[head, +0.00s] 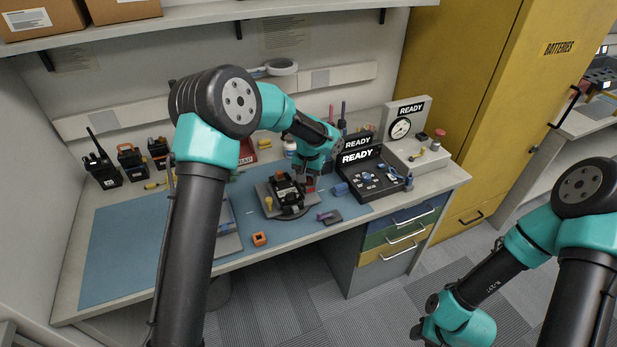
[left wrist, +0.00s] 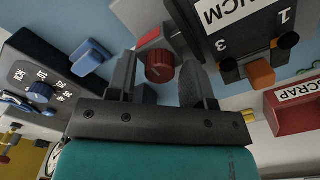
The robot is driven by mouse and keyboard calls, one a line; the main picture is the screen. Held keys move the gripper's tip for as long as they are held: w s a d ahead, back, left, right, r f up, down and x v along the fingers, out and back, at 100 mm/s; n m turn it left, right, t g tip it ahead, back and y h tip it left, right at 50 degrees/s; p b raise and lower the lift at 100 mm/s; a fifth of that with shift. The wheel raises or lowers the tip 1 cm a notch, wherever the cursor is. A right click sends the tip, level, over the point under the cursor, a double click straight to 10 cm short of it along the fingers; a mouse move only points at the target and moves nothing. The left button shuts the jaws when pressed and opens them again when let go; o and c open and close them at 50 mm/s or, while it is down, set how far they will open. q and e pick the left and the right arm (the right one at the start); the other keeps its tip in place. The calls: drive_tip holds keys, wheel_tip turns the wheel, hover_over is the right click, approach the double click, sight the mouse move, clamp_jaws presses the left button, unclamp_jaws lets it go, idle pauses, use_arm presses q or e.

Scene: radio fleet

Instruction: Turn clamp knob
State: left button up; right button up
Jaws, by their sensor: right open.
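The red clamp knob (left wrist: 160,66) shows in the left wrist view between the two fingers of my left gripper (left wrist: 158,80). Small gaps show on both sides of the knob, so the jaws look open around it. In the head view my left gripper (head: 308,182) hangs at the right side of the fixture (head: 268,201) on the blue mat. A dark radio unit (head: 288,190) sits in this fixture; its labelled face (left wrist: 230,35) is close to the right finger in the wrist view. My right arm is low at the right of the head view; its jaws are below the frame.
A black test box (head: 372,180) with a READY sign stands right of the fixture. A gauge station (head: 405,128) is behind it. An orange block (head: 260,239) and a small purple-topped item (head: 330,217) lie in front. Several radios (head: 102,168) stand at the left.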

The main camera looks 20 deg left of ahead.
use_arm(q)
drive_tip(key=c, duration=0.7)
